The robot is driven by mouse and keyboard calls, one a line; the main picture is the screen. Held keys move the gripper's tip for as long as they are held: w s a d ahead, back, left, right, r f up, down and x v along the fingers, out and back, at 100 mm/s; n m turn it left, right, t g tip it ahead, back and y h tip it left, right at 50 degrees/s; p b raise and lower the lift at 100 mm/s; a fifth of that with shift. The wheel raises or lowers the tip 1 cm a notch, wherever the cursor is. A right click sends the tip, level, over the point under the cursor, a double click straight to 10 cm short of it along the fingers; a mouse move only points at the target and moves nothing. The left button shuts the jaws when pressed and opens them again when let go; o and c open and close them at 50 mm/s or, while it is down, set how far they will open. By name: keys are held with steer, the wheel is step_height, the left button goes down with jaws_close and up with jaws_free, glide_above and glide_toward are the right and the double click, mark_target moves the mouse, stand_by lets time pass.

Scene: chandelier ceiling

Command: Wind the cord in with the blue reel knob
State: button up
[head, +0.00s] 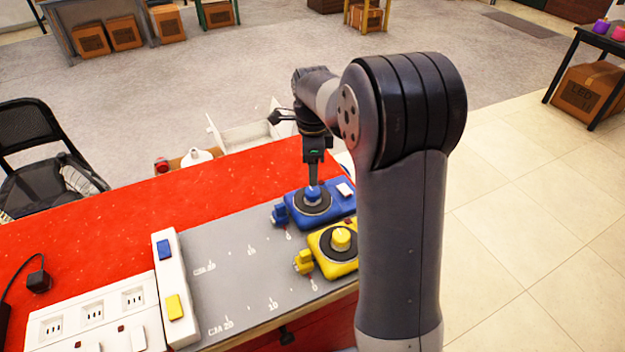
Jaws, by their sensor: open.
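The blue reel (333,207) sits at the far right of the grey board (235,265), with a dark round disc on top. Its blue knob (313,193) stands at the disc's middle. My gripper (313,182) points down right over the knob, its fingers at the knob's top. The fingers are open, though the gap between them is hard to see from here. Whether they touch the knob I cannot tell. A blue block (280,214) is at the reel's left side, close against it. No length of cord shows clearly.
A yellow reel (333,262) with a yellow knob (341,238) sits just nearer. A white strip with a blue switch (164,249) and a yellow switch (175,307) borders the board's left. The red tabletop (130,215) is mostly clear. My arm hides the board's right side.

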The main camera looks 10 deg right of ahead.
mark_target(313, 190)
steer(key=shift+r, duration=1.7)
step_height(313, 190, down, 11)
steer(key=shift+f, duration=0.1)
steer(key=shift+r, duration=0.2)
steer(key=shift+n, duration=0.3)
